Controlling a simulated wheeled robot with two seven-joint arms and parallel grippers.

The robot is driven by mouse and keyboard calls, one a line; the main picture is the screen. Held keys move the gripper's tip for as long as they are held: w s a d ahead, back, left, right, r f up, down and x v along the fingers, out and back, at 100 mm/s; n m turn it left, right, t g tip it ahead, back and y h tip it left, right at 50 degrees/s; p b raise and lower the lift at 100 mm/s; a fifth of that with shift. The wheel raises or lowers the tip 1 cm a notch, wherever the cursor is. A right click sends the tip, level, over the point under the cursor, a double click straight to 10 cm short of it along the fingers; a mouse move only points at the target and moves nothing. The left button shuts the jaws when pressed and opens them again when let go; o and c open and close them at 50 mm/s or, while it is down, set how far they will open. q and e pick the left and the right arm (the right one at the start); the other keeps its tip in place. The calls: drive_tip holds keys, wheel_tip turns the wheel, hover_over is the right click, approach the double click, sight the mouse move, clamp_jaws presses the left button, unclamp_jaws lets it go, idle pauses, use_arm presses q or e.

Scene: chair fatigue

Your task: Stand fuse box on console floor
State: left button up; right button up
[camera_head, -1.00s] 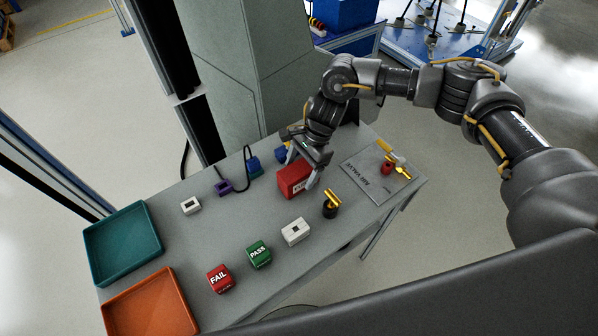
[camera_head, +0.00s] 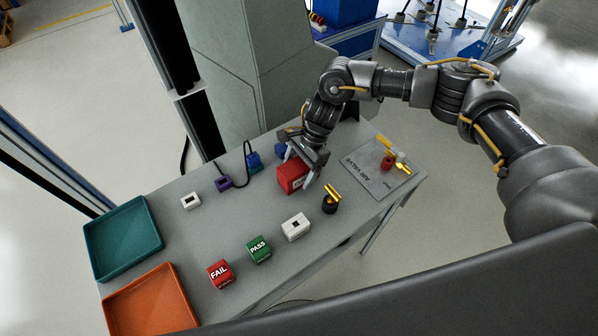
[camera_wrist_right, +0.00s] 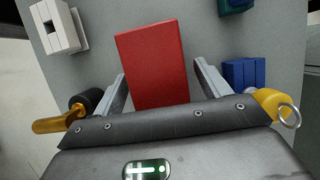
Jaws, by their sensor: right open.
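The red fuse box (camera_head: 291,178) appears to rest on the grey console floor (camera_head: 222,232), near its back right part. In the right wrist view, the red box (camera_wrist_right: 154,62) lies between the spread fingers, with a clear gap at the right finger. The gap at the left finger is narrow, and contact there cannot be told. The box's lower end is hidden by the gripper in that view. My left gripper is not in view.
A black cylinder with a yellow handle (camera_head: 331,203) stands close on the right, and a blue block (camera_head: 281,151) behind. A white block (camera_head: 295,227), PASS block (camera_head: 258,250) and FAIL block (camera_head: 220,274) stand nearer. Teal (camera_head: 122,240) and orange (camera_head: 150,305) trays are at left.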

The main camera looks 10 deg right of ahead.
sight(297, 166)
drive_tip(key=shift+f+b, duration=0.15)
drive_tip(key=shift+b, duration=0.2)
drive_tip(key=shift+c, duration=0.3)
drive_tip(key=c, duration=1.1)
drive_tip(key=shift+r+p, duration=0.55)
drive_tip(key=shift+p, duration=0.45)
wheel_tip(297, 166, up, 3)
drive_tip(key=shift+d+f+b, duration=0.1)
drive_tip(key=shift+b, duration=0.75)
drive_tip(key=s+d+r+b, duration=0.1)
drive_tip(key=s+r, duration=0.2)
drive_tip(key=s, duration=0.1)
drive_tip(key=s+d+r+b, duration=0.1)
drive_tip(key=s+r, duration=0.2)
drive_tip(key=s, duration=0.2)
drive_tip(key=s+d+r+b, duration=0.1)
drive_tip(key=s+r, duration=0.2)
drive_tip(key=s, duration=0.1)
drive_tip(key=shift+s+r+b, duration=0.3)
drive_tip(key=shift+b, duration=0.1)
